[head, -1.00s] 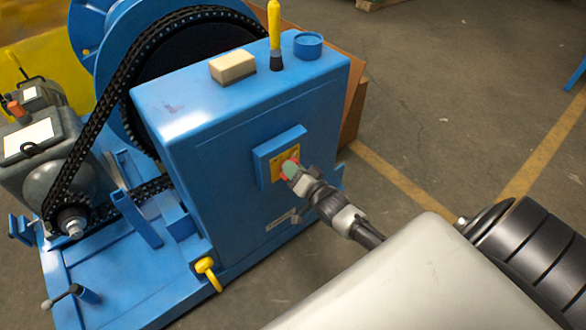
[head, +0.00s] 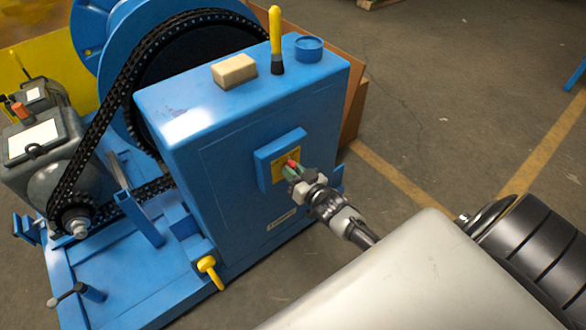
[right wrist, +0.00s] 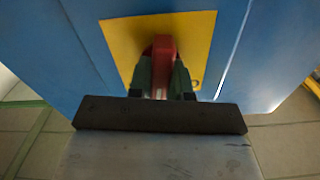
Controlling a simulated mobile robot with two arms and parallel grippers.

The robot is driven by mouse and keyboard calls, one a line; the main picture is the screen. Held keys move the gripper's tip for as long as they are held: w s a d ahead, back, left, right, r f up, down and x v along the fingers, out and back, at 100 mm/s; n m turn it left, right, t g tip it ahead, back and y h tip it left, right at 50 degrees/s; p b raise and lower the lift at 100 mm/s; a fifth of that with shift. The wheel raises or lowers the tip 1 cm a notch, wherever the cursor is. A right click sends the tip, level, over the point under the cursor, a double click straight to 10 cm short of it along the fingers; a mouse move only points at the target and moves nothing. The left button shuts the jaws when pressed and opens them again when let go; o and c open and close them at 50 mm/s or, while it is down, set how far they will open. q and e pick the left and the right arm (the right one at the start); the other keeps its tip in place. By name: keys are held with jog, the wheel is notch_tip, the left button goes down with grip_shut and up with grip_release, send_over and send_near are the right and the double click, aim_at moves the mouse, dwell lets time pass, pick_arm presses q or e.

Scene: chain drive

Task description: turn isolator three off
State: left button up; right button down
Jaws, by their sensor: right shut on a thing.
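The isolator is a red handle (right wrist: 161,62) on a yellow plate (right wrist: 194,38), which is set on a raised blue box on the face of the blue cabinet. In the head view the red handle (head: 292,163) shows just past my fingertips, on the yellow plate (head: 279,166). My right gripper (head: 294,174) reaches it from the lower right. In the right wrist view its two green fingertips (right wrist: 161,80) are shut on the red handle, one on each side. The handle stands along the picture's vertical there. Most marks on the plate are hidden. My left gripper is not in view.
The blue cabinet (head: 225,150) carries a tan block (head: 234,71), a yellow-handled tool (head: 275,35) and a blue round cup (head: 309,47) on top. A black chain (head: 98,120) runs at the left. A yellow hook-like handle (head: 209,270) sits low in front.

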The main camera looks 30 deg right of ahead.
jog(key=n, duration=0.3)
jog(key=shift+a, duration=0.1)
jog(key=n, duration=0.2)
jog(key=shift+n, duration=0.3)
jog(key=n, duration=0.3)
jog(key=shift+a+f+n, duration=0.1)
jog(key=shift+a+n, duration=0.05)
jog(key=shift+n, duration=0.95)
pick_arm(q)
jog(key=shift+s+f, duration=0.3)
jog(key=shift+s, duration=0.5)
pick_arm(e)
jog(key=shift+n, duration=0.3)
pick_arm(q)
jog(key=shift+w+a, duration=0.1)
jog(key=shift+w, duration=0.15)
pick_arm(e)
jog(key=c, duration=1)
grip_release()
jog(key=shift+c, duration=0.2)
jog(key=shift+s, duration=0.1)
